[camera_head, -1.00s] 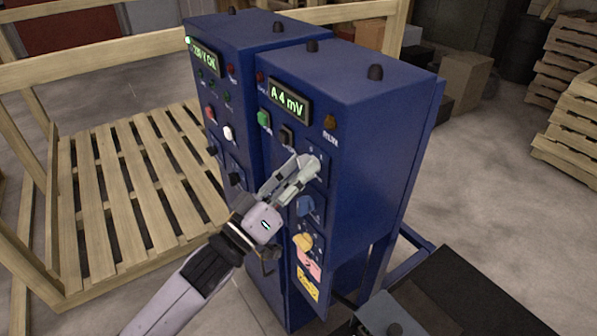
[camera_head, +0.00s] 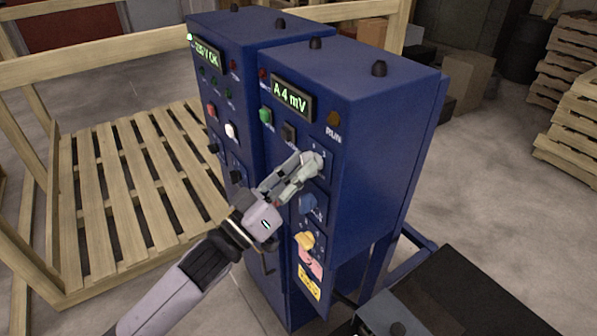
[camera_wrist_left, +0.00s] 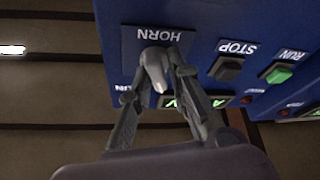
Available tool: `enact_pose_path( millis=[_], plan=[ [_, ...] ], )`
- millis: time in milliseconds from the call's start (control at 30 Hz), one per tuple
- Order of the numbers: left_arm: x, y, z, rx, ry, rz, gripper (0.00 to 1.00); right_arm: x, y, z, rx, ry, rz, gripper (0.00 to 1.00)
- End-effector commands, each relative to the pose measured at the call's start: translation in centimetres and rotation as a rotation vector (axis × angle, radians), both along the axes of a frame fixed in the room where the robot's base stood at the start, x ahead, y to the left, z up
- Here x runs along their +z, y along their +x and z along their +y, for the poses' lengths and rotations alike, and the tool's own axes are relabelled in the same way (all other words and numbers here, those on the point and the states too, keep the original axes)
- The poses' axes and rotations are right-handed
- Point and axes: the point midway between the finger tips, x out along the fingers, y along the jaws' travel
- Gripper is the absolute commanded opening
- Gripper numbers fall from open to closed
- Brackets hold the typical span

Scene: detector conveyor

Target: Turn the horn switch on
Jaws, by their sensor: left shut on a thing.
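The horn switch (camera_head: 317,160) is a pale grey knob on the front of the nearer blue cabinet, below the RUN lamp. In the left wrist view the knob (camera_wrist_left: 156,68) sits beside an upside-down HORN label, with its narrow end pointing towards the bottom of the picture. My left gripper (camera_head: 306,168) is at the knob, its two fingers (camera_wrist_left: 163,75) on either side of it and closed on it. The fingers partly cover the knob in the head view. My right gripper is not in view.
The STOP button (camera_wrist_left: 228,69) and green RUN button (camera_wrist_left: 278,73) are close by. The display (camera_head: 291,97) reads "A 4 mV". A wooden pallet (camera_head: 130,190) lies at left.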

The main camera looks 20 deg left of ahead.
Motion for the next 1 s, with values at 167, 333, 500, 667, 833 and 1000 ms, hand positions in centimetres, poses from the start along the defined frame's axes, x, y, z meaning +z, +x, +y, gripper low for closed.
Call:
enact_pose_path(
  millis=[167, 333, 500, 667, 833, 1000],
  plan=[
    [0.4, -0.1, 0.0, -0.004, 0.116, -0.106, 0.0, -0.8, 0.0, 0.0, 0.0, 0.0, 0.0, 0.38],
    [0.4, 0.0, 0.0, -0.005, 0.244, -0.205, 0.0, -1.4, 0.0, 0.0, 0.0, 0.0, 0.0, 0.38],
    [0.4, 0.0, 0.0, -0.005, 0.371, -0.304, 0.0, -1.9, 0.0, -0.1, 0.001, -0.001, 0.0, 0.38],
    [0.4, 0.0, 0.1, -0.005, 0.48, -0.389, 0.0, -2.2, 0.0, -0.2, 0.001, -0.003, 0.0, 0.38],
    [0.4, 0.0, 0.1, -0.005, 0.579, -0.466, 0.0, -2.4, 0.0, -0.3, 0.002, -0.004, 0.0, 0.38],
    [0.4, 0.0, 0.1, -0.005, 0.652, -0.521, 0.0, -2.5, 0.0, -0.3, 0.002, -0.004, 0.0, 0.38]
  ],
)
